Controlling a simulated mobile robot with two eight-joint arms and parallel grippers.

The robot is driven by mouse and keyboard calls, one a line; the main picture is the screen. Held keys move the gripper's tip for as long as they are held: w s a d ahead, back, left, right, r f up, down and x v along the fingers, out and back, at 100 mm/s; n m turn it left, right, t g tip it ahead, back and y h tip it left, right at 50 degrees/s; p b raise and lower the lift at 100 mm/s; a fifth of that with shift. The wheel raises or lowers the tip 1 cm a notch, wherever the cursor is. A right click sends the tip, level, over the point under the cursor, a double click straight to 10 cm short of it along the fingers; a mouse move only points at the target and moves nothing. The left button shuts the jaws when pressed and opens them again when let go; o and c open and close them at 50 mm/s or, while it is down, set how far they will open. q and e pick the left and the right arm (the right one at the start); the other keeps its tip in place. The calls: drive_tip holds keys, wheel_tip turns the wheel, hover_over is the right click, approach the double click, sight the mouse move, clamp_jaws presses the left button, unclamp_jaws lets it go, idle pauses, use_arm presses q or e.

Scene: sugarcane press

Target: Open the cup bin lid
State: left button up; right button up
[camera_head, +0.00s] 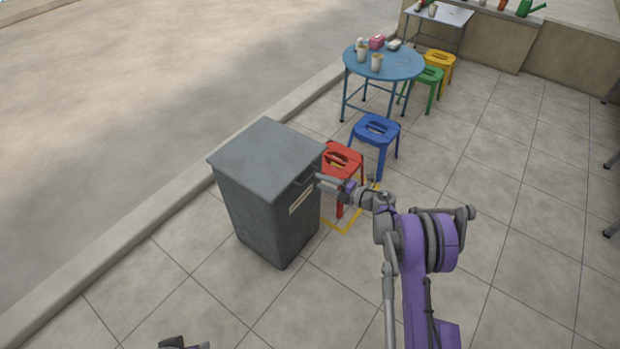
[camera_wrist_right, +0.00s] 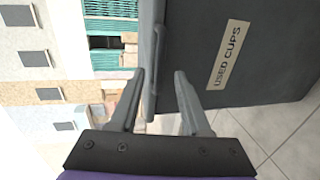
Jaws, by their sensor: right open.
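The grey cup bin (camera_head: 268,222) stands on the pavement left of centre in the head view, with its flat lid (camera_head: 265,155) shut. In the right wrist view the bin's front (camera_wrist_right: 265,60) shows a "USED CUPS" label (camera_wrist_right: 228,55), turned sideways. The lid's front edge, with a handle bar (camera_wrist_right: 151,85), runs between the fingers. My right gripper (camera_head: 322,184) is at the upper front edge of the bin. In the wrist view its fingers (camera_wrist_right: 160,76) are apart, on either side of the lid edge. Only the tip of my left gripper (camera_head: 184,343) shows at the bottom edge.
A red stool (camera_head: 343,158) stands close behind the gripper, by a yellow floor marking (camera_head: 345,228). A blue stool (camera_head: 377,130) and a round blue table (camera_head: 400,65) with cups stand further back. A kerb (camera_head: 120,245) runs left of the bin.

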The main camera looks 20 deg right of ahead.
sight(311, 176)
drive_tip(key=shift+x, duration=2.8)
clamp_jaws()
